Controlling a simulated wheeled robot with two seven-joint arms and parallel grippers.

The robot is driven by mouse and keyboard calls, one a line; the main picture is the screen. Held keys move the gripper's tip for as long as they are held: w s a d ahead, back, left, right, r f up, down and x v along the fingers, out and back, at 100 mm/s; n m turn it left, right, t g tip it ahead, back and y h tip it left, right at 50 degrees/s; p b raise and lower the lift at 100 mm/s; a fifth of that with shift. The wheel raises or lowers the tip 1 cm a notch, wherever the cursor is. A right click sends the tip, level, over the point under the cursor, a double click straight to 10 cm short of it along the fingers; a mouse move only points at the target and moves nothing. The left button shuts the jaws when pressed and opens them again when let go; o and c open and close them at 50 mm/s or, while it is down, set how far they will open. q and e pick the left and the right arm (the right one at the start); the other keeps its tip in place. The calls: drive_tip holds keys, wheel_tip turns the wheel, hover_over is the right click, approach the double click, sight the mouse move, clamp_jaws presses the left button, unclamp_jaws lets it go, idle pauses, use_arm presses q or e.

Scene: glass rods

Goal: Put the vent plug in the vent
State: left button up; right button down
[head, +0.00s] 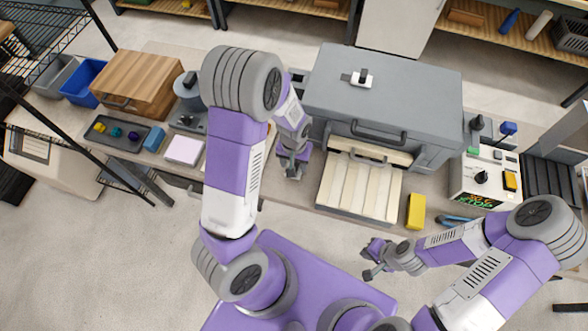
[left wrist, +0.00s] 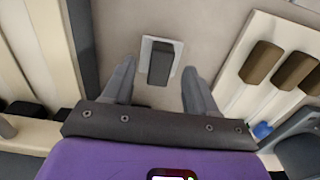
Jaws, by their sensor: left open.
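A grey kiln (head: 425,95) stands on the bench, with a small pale plate carrying a dark upright piece (head: 362,78) on its lid. Which part there is the vent or its plug is too small to tell. My left gripper (head: 292,168) points down over the bench beside the kiln's front left. In the left wrist view its fingers (left wrist: 157,88) are open and empty. A dark block on a pale square plate (left wrist: 160,62) shows between and beyond them; it may be the vent plug. My right gripper (head: 371,262) is open and empty in front of the bench.
A cream slatted panel (head: 360,187) lies before the kiln, with a yellow block (head: 416,211) beside it. A control box (head: 482,180) stands right. A wooden box (head: 135,80) and dark tray (head: 122,133) are left. Brown blocks (left wrist: 263,62) lie near the left gripper.

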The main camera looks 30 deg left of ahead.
use_arm(q)
drive_tip(key=shift+c, duration=0.3)
clamp_jaws()
